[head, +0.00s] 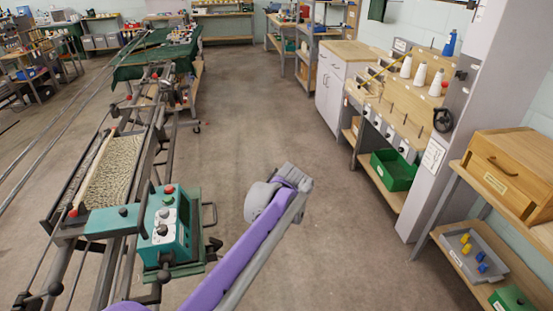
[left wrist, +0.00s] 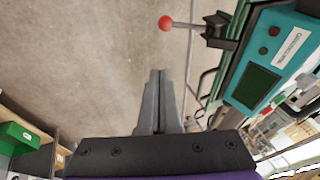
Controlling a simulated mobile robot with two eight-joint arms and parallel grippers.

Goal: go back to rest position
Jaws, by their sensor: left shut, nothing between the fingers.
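My left gripper (left wrist: 157,80) shows in the left wrist view with its two grey fingers together and nothing between them. It hangs over bare floor, apart from the teal control box on the right of that view. In the head view my purple left arm (head: 235,262) reaches from the bottom edge up to the middle of the picture, with a grey joint at its far end. Its fingers cannot be made out there. My right gripper is in neither view.
The loom's teal control box (head: 168,232) stands close left of my arm; its red-knobbed lever (left wrist: 166,23) shows in the wrist view. At right are a workbench with white cones (head: 420,75), a green bin (head: 393,170) and a grey pillar (head: 465,110). The middle floor is clear.

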